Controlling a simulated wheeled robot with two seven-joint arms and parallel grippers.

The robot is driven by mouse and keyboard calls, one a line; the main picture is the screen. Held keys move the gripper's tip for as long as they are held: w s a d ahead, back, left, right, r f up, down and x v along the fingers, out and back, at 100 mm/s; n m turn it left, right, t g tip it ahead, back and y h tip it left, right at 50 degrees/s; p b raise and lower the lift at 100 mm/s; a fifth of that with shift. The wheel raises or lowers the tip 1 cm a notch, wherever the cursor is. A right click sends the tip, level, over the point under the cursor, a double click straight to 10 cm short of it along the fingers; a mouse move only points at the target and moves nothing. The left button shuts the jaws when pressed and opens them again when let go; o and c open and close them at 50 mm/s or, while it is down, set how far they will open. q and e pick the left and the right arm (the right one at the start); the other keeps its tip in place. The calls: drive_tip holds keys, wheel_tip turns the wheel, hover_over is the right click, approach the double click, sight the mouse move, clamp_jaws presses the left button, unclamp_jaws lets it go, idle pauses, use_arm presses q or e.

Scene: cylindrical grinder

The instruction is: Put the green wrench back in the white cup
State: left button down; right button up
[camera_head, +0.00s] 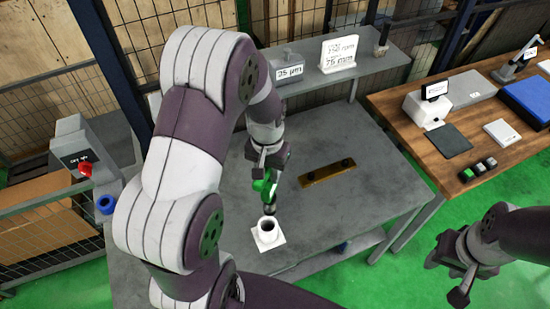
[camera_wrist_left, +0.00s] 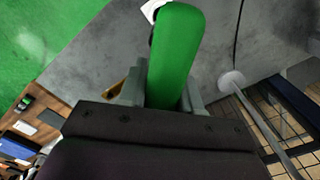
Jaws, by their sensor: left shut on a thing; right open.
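The green wrench (camera_head: 263,186) is in my left gripper (camera_head: 268,165), above the grey table in the head view. Its green handle (camera_wrist_left: 176,55) fills the middle of the left wrist view, between the fingers. Its dark lower end is just above and behind the white cup (camera_head: 267,230); I cannot tell whether it overlaps the cup's opening. The cup stands upright on a white square base near the table's front. In the wrist view only a small white corner shows behind the handle. My right gripper (camera_head: 452,277) is open and empty at the lower right, away from the table.
A brass-coloured bar (camera_head: 327,173) with dark knobs lies on the grey table (camera_head: 385,190). A shelf (camera_head: 375,60) with signs runs along the back. A wooden table (camera_head: 480,110) with several items stands at right. A control box with a red button (camera_head: 85,169) stands at left.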

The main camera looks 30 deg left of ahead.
sight(265, 201)
use_arm(q)
drive_tip(key=s, duration=0.2)
drive_tip(key=s+r, duration=0.1)
drive_tip(key=shift+s+r, duration=0.2)
drive_tip(key=shift+s, duration=0.2)
drive_tip(key=w+f+b, duration=0.1)
drive_tip(key=f, duration=0.1)
drive_tip(key=w+f, duration=0.1)
drive_tip(key=shift+w+f+b, duration=0.3)
drive_tip(key=shift+f+b, duration=0.05)
drive_tip(key=shift+b, duration=0.05)
drive_tip(key=shift+s+f+b, duration=0.45)
drive_tip(key=shift+f+b, duration=0.3)
drive_tip(key=shift+f, duration=0.1)
drive_tip(key=shift+s+f+b, duration=0.3)
drive_tip(key=shift+f+b, duration=0.05)
drive_tip(key=shift+f, duration=0.05)
drive_tip(key=shift+w+f, duration=0.2)
drive_tip(key=shift+w, duration=0.25)
drive_tip(key=shift+s+r, duration=0.15)
drive_tip(key=shift+s, duration=0.15)
use_arm(e)
drive_tip(key=s+f, duration=0.2)
drive_tip(key=f, duration=0.1)
drive_tip(key=shift+s, duration=0.3)
